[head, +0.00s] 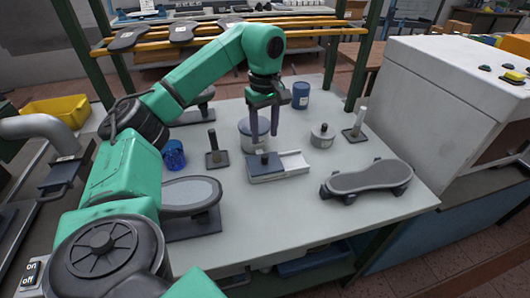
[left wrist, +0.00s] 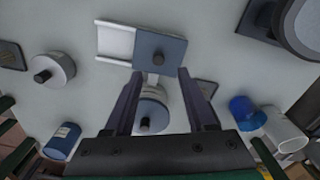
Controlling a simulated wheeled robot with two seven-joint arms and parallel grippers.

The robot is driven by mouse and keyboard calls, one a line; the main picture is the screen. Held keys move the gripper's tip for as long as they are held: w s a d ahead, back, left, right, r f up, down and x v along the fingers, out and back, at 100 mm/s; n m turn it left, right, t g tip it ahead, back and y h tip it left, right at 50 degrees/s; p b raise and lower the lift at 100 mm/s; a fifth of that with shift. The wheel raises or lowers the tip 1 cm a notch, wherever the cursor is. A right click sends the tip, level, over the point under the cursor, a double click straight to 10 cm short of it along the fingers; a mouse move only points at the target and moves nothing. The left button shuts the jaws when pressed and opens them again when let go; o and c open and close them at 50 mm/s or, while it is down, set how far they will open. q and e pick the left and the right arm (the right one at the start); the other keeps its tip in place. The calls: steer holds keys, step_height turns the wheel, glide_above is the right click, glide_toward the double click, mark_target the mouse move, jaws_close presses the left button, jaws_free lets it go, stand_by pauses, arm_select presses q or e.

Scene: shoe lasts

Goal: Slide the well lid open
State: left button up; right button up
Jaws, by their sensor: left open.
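The well lid (head: 259,166) is a blue-grey plate with a small dark knob, covering the left part of a white rectangular well block (head: 293,161) on the table. The right part of the block is an open pale trough. My left gripper (head: 264,136) points down just above and behind the lid, its two dark fingers apart and empty. In the left wrist view the lid (left wrist: 170,48) lies past the fingertips (left wrist: 160,85), roughly centred between them, and the block's open end (left wrist: 115,42) extends left. No contact with the lid is visible. My right gripper is not seen.
A white pot (head: 246,143) stands behind the lid, close to the fingers. A grey lidded round pot (head: 322,137), a blue can (head: 300,95), a blue cup (head: 173,155), a dark post stand (head: 215,150) and a sole-shaped form (head: 368,178) surround it. The table front is clear.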

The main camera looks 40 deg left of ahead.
mark_target(265, 156)
arm_select(q)
steer(key=f, duration=0.7)
steer(key=shift+w+a+f+p, duration=0.3)
steer(key=shift+a+f, duration=0.05)
steer(key=shift+f, duration=0.05)
steer(key=shift+d+f, duration=0.1)
steer(key=shift+f, duration=0.2)
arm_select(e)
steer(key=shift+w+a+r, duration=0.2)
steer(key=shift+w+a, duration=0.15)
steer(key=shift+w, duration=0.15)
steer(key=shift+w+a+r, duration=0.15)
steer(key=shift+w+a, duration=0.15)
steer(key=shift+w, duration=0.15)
arm_select(q)
jaws_close()
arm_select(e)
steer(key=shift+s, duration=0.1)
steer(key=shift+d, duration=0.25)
